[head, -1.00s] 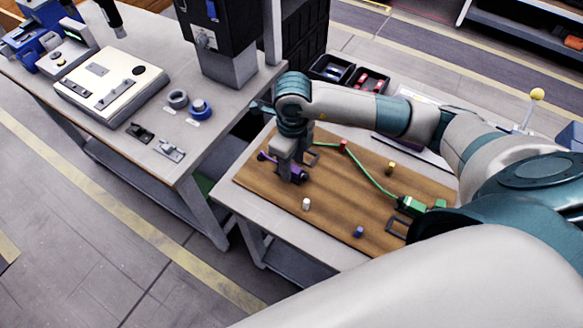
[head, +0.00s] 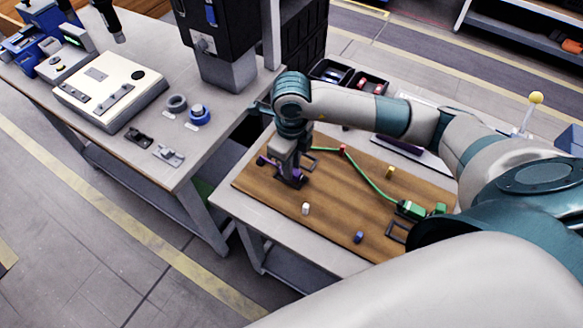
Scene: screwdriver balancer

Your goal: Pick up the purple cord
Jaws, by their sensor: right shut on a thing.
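The purple cord (head: 297,180) is a small dark purple piece at the left part of the wooden board (head: 335,222). A purple end (head: 262,160) shows left of the fingers, and the gripper covers its middle. My right gripper (head: 288,171) points down at the board and is shut on the purple cord. I cannot tell whether the cord is clear of the board. My left gripper is not in view.
A green cord (head: 372,186) runs across the board past a red peg (head: 342,149) to a green connector (head: 411,209). White (head: 305,208), blue (head: 358,237) and yellow (head: 390,172) pegs stand nearby. Black bins (head: 331,72) sit behind. Another bench (head: 75,110) stands left.

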